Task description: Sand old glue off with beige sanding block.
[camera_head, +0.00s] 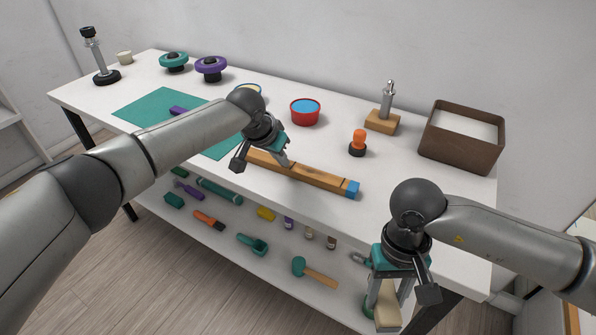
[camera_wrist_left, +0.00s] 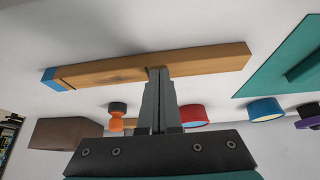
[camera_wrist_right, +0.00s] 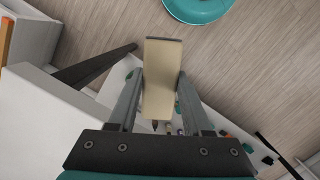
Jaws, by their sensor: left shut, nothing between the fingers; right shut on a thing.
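A long wooden bar (camera_head: 322,178) with a blue end lies on the white tabletop; it also shows in the left wrist view (camera_wrist_left: 210,61). Darker, uneven marks show along its side there, but I cannot tell whether they are old glue. My left gripper (camera_head: 285,162) is shut and empty, its fingertips at the bar, touching or very close; they also show in the left wrist view (camera_wrist_left: 157,72). My right gripper (camera_wrist_right: 159,78) is shut on the beige sanding block (camera_wrist_right: 161,60), in front of the table edge. The block is partly visible in the head view (camera_head: 388,309).
A red tub (camera_head: 305,112), an orange-topped object (camera_head: 358,142), a metal-handled wooden block (camera_head: 383,122) and a brown box (camera_head: 462,145) stand behind the bar. A green mat (camera_head: 140,108) lies left. The lower shelf (camera_head: 225,218) holds several tools. Clear tabletop lies right of the bar.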

